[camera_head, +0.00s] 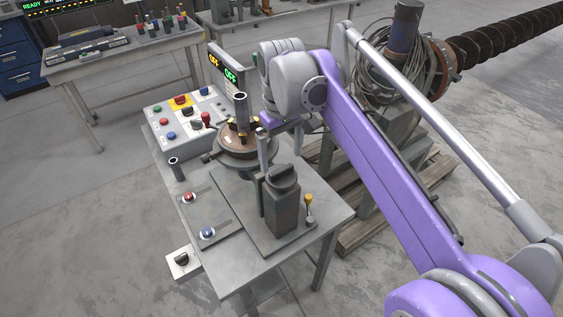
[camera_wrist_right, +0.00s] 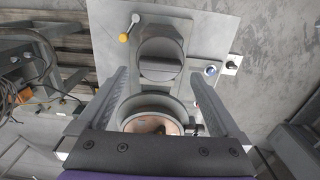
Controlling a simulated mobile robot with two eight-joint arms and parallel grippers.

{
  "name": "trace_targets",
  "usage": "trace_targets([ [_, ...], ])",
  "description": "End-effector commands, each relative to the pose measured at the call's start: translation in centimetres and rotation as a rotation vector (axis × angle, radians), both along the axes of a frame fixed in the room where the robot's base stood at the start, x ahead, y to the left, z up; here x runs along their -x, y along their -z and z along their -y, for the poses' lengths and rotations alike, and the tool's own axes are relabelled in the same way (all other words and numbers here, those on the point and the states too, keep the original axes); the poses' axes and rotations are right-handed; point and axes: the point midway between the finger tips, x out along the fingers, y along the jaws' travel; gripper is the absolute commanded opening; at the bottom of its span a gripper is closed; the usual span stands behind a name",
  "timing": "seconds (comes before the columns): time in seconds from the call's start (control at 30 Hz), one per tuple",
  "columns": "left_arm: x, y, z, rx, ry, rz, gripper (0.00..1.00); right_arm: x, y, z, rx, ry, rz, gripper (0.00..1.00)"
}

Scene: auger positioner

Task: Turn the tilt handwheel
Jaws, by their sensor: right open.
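No clear wheel rim shows, so I cannot tell for sure which part is the tilt handwheel. A grey pedestal (camera_head: 281,210) with a dark rounded top stands on the steel bench. A short lever with a yellow knob (camera_head: 308,199) is at its right side; the knob also shows in the wrist view (camera_wrist_right: 124,37). The wrist view shows the pedestal's dark top (camera_wrist_right: 160,68) ahead, between and beyond my fingertips. My right gripper (camera_head: 262,148) is behind the pedestal, beside the brown round table; its fingers (camera_wrist_right: 161,76) are apart and empty. My left gripper is out of view.
The brown round table (camera_head: 232,144) carries an upright pipe (camera_head: 241,112). A button panel (camera_head: 186,122) and lit display (camera_head: 222,70) stand behind. Red and blue buttons sit at the bench's left front. A large auger (camera_head: 505,42) lies at right.

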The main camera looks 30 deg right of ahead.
Motion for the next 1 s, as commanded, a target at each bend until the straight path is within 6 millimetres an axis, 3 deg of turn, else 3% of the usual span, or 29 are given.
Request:
trace_targets([
  [0.1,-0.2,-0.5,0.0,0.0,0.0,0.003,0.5,-0.1,-2.8,0.0,0.0,0.0,0.001,1.0],
  [0.33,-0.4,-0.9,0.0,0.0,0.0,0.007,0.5,-0.1,-6.1,0.0,0.001,0.0,0.001,1.0],
  [1.0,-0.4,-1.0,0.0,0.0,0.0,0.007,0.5,0.0,-6.8,0.0,0.0,0.0,0.0,1.0],
])
